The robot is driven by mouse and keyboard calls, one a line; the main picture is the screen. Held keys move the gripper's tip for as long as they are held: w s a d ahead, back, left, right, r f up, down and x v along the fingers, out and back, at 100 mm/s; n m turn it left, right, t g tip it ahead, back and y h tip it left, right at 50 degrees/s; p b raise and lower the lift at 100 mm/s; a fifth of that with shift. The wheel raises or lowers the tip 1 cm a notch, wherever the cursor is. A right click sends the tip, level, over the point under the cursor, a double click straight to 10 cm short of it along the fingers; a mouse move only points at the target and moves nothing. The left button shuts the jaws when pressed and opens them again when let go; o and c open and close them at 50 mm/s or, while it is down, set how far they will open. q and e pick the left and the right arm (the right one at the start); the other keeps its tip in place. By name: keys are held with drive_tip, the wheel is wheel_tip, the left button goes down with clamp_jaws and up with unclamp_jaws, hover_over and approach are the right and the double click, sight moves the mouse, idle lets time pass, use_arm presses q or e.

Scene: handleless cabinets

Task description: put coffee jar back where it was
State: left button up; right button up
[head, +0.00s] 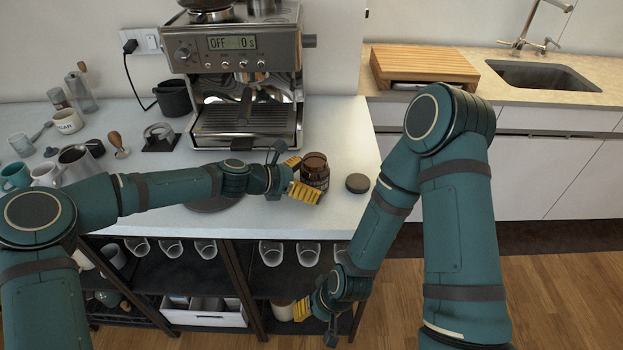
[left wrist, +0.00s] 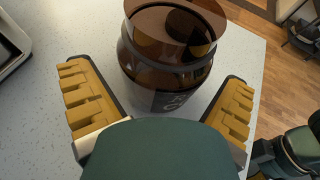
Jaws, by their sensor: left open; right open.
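My left gripper (head: 300,180) is open at the jar's left side. In the left wrist view the jar (left wrist: 165,75) shows between and just beyond the spread yellow fingers, with a gap on each side. A dark round disc (head: 357,183), perhaps the jar's lid, lies on the counter to the right. My right gripper (head: 308,312) is open and low, in front of the lower shelf; its fingers are partly hidden.
The coffee machine (head: 245,80) stands behind the jar. A light container (head: 283,310) stands by my right gripper.

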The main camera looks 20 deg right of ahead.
use_arm(q)
drive_tip(key=p+v, duration=0.1)
drive_tip(key=v, duration=1)
drive_tip(key=shift+s+a+r+p, duration=0.1)
drive_tip(key=shift+a+p, duration=0.1)
drive_tip(key=shift+p, duration=0.1)
use_arm(e)
drive_tip(key=shift+s+r, duration=0.2)
drive_tip(key=shift+r, duration=0.65)
drive_tip(key=shift+s, duration=0.1)
